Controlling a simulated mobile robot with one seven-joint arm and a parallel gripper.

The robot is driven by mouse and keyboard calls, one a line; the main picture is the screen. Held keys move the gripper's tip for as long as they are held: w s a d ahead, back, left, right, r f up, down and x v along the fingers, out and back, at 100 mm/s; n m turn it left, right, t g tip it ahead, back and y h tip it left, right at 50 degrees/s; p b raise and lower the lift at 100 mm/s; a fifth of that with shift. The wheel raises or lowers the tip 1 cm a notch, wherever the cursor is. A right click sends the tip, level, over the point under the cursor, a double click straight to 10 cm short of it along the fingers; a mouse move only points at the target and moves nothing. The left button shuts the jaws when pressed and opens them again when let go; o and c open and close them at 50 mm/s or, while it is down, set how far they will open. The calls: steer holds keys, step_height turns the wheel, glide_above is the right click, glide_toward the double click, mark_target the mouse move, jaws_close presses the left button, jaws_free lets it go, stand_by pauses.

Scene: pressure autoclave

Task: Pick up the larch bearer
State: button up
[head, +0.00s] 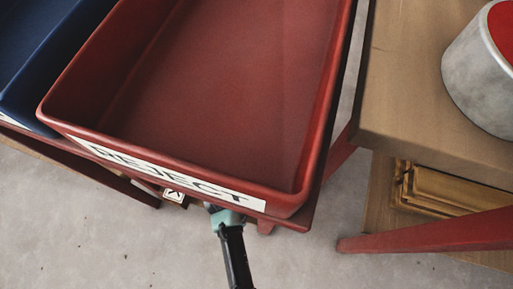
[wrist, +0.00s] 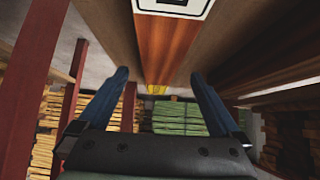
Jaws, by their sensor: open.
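A reddish-brown wooden piece (wrist: 167,50), which looks like the larch bearer, runs away from me in the upper middle of the wrist view. A white label with a black mark is on its near end. In the head view only a small labelled end (head: 173,195) shows below the red tray's front edge; the rest is hidden. My gripper (wrist: 159,78) is open, its two blue fingers spread left and right below the piece in the picture, with nothing seen between them. In the head view my gripper (head: 213,209) is partly hidden under the tray's edge.
A red tray marked REJECT (head: 215,70) stands above my gripper, with a blue tray (head: 40,45) to its left. A wooden table (head: 400,90) holds a grey cylinder (head: 470,75) at right. Red posts (wrist: 45,85) and stacked timber (wrist: 178,118) show in the wrist view.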

steer(key=shift+b+x, duration=2.3)
steer(key=shift+x, duration=0.7)
steer(key=shift+c, duration=0.3)
jaws_close()
steer(key=shift+a+r, duration=0.1)
